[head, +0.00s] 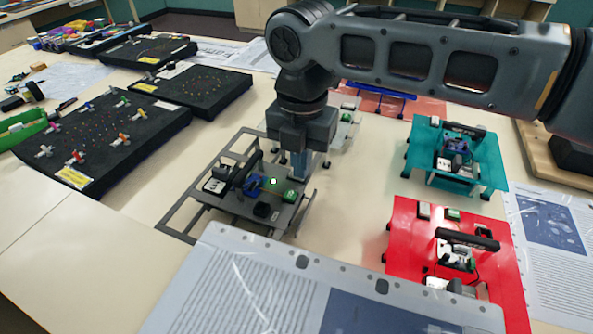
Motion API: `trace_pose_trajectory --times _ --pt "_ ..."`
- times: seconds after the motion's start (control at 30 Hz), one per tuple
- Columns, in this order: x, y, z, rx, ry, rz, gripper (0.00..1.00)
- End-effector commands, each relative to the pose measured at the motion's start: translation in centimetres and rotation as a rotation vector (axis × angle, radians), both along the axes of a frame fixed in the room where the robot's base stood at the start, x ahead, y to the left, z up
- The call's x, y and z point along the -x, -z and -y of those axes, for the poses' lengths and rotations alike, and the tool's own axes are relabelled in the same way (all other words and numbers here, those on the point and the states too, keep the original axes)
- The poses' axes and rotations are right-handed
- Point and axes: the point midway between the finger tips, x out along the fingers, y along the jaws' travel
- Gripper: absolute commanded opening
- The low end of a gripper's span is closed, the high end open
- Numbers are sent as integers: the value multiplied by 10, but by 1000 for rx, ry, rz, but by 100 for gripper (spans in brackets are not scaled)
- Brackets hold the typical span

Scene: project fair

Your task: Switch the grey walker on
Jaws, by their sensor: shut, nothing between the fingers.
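The grey walker (235,203) is a flat dark-grey plate on a leg frame, standing on the table left of centre. It carries a white box, a blue part, a black bar, a small green block (290,196) and a black knob-like part (262,210). A small bright light (273,182) glows on its plate. My gripper (299,172) points down over the walker's right rear part, close to the green block. Its fingers are shut and empty. I cannot tell whether the fingertips touch the walker; my gripper hides part of its back right corner.
A teal walker (480,178) and a red walker (403,235) stand to the right. A pale grey one (348,128) stands behind my gripper. Black peg boards (150,125) lie on the left. Bare table shows between the walkers.

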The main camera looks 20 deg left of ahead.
Motion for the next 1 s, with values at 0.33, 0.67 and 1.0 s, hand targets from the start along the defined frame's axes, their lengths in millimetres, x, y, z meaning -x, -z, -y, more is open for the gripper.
trace_pose_trajectory --times 0.33,0.67,1.0 --pt "1 -21 0 0 0 -3 0" --pt "1 -45 0 0 0 -2 0" --pt "1 -67 0 1 0 -2 0"
